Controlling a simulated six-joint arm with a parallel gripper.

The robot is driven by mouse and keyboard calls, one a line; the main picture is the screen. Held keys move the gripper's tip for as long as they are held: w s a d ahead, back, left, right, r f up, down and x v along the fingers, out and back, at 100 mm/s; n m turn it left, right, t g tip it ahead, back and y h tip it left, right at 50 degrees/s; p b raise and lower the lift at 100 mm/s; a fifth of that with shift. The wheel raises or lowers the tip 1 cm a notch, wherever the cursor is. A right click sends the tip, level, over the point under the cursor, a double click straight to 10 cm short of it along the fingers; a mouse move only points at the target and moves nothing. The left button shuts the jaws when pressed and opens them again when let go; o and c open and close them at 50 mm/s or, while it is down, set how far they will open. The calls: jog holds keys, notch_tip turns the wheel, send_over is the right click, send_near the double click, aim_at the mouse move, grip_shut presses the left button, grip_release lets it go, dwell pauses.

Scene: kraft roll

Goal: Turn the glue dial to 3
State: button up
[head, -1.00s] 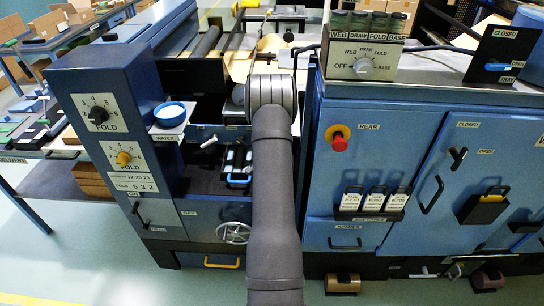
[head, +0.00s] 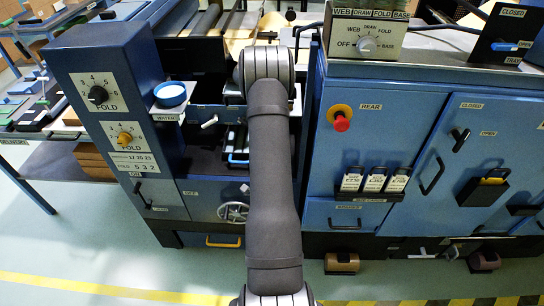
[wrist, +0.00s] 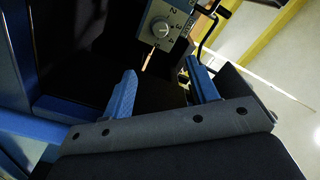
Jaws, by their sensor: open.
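A grey dial (wrist: 160,27) with a light pointer sits on a small panel at the top of the wrist view. In the head view my arm hides the gripper, and I cannot make out this dial there.
Other dials in the head view are a black fold dial (head: 98,95), a yellow fold dial (head: 125,138) and a grey selector knob (head: 366,45). A red button (head: 341,121) is on the right cabinet. A blue-rimmed water bowl (head: 170,94) stands left of my arm.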

jog(key=shift+w, duration=0.1)
dwell(0.4)
jog(key=w, duration=1.7)
jog(key=shift+s+n, duration=0.95)
jog(key=shift+n, duration=0.7)
jog(key=shift+s+n, duration=1)
jog(key=shift+n, duration=0.7)
jog(key=shift+s+n, duration=0.95)
jog(key=shift+n, duration=0.7)
jog(key=shift+w, duration=0.15)
